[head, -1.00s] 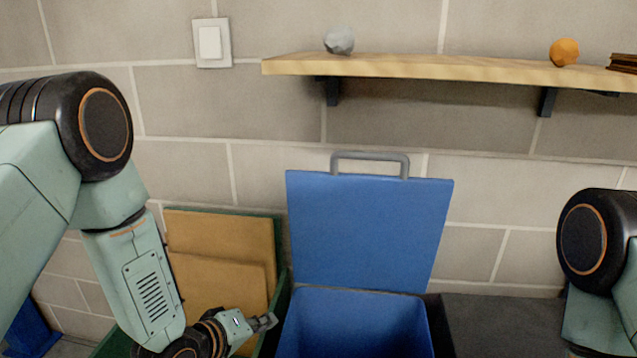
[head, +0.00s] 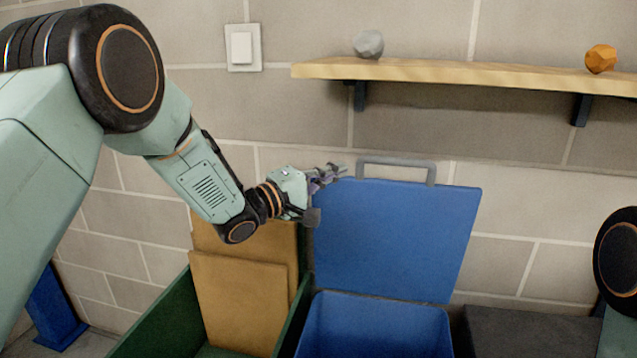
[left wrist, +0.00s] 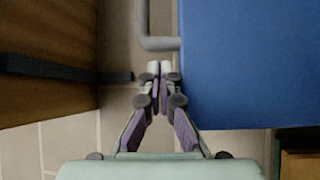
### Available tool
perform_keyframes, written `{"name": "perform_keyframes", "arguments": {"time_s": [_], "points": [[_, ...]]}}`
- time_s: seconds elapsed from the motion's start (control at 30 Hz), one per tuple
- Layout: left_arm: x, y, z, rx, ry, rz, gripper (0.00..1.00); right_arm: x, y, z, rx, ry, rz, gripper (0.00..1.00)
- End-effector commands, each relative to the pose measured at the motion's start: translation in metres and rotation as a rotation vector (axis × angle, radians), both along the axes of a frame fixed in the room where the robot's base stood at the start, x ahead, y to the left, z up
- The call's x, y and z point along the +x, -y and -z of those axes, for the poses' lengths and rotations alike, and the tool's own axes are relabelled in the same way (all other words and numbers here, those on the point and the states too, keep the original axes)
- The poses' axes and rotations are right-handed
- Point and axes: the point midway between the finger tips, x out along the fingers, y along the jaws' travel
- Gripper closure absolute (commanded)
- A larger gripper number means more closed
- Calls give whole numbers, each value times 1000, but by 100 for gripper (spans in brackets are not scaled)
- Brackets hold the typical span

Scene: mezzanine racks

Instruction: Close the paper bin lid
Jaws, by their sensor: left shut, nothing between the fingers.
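The blue lid (head: 395,235) of the paper bin stands open and upright against the wall, with a grey handle (head: 396,163) on its top edge. The blue bin (head: 375,328) below it is open, and its inside looks empty where it shows. My left gripper (head: 338,172) is shut and empty at the lid's upper left corner, close to the handle's left end. In the left wrist view the shut fingertips (left wrist: 160,68) are beside the lid (left wrist: 250,65) and just short of the handle (left wrist: 143,30). I cannot tell whether they touch. My right gripper is out of view.
A green bin (head: 165,325) holding brown cardboard sheets (head: 240,300) stands left of the blue bin. A dark grey surface (head: 530,333) lies to its right. A wooden shelf (head: 470,75) with a grey lump (head: 368,44) and an orange lump (head: 601,58) hangs above the lid.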

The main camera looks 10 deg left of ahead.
Motion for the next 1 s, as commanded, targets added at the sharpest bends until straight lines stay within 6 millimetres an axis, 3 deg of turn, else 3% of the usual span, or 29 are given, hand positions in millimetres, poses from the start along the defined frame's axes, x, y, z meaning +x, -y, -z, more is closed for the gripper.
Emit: {"name": "perform_keyframes", "arguments": {"time_s": [0.3, 1.0], "points": [[23, 19, -3, 0, 0, -1, 100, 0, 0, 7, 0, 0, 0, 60], [22, 20, -1, 0, 22, -1, 100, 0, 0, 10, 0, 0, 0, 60]]}}
